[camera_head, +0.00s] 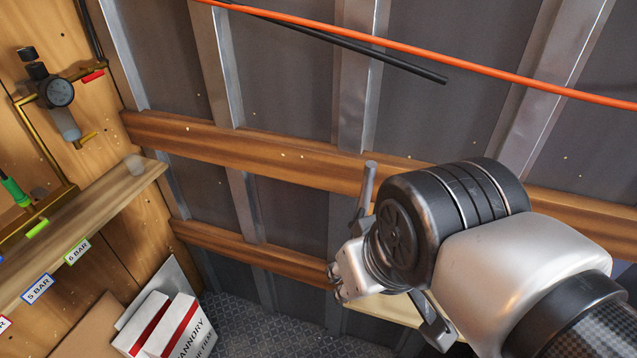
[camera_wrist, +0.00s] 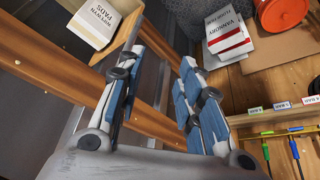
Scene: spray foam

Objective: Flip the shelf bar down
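A brass bar frame (camera_head: 42,140) stands above the wooden shelf (camera_head: 95,207) at the left of the head view, partly cut off by the picture edge. I cannot tell for certain that it is the shelf bar. Brass bars with blue and green handles (camera_wrist: 283,131) also show at the lower right of the wrist view. My gripper (camera_wrist: 160,62) is open, with two blue-padded fingers apart and nothing between them. In the head view, my gripper (camera_head: 388,300) is right of the shelf, clear of it and partly hidden by my wrist.
A pressure gauge (camera_head: 60,92) is mounted on the left wooden wall. White-and-red boxes (camera_head: 175,322) stand below the shelf. Wooden rails (camera_head: 250,152) cross the metal wall. A long orange rod (camera_head: 430,54) and a black rod (camera_head: 350,46) cross overhead. A red bucket (camera_wrist: 281,14) shows in the wrist view.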

